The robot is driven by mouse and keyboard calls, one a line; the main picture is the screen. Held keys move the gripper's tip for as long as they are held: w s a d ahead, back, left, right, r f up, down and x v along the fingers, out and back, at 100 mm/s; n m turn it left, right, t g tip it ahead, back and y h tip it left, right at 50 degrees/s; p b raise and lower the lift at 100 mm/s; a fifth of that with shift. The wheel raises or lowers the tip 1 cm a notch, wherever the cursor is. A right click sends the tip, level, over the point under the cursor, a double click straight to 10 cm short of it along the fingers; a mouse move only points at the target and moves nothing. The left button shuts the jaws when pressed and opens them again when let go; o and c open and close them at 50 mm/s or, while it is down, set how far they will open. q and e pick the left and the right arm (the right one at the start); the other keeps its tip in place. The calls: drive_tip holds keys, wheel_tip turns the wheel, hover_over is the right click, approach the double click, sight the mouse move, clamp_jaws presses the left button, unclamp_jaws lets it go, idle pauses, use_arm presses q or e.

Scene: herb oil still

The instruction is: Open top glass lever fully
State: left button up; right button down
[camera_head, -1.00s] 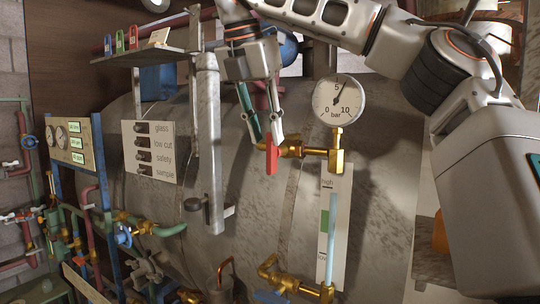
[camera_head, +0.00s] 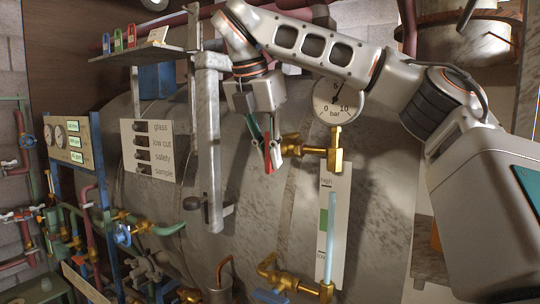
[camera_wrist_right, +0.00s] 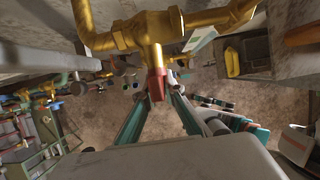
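The top glass lever (camera_head: 267,161) is red and hangs down at the left end of the brass top valve (camera_head: 312,151). It also shows at the centre of the right wrist view (camera_wrist_right: 156,86), below the brass body. My right gripper (camera_head: 270,154) comes from above, with one finger on each side of the lever. In the right wrist view the fingertips (camera_wrist_right: 157,90) lie close beside it; whether both touch it I cannot tell. The fingers hide part of the lever. The sight glass (camera_head: 330,240) stands right of and below it. My left gripper is not in view.
A pressure gauge (camera_head: 337,99) stands above the valve, close to my right arm. A grey vertical pipe (camera_head: 209,145) is left of the gripper. A blue lever (camera_head: 270,297) is at the bottom valve. The tank (camera_head: 385,190) lies close behind.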

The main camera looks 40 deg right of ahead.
drive_tip(key=shift+s+n+g+h, duration=0.1)
drive_tip(key=shift+n+g+h, duration=0.6)
drive_tip(key=shift+g, duration=1)
drive_tip(key=c, duration=2.1)
unclamp_jaws()
drive_tip(key=shift+c, duration=0.2)
drive_tip(key=shift+f+m, duration=0.1)
drive_tip(key=shift+m, duration=0.2)
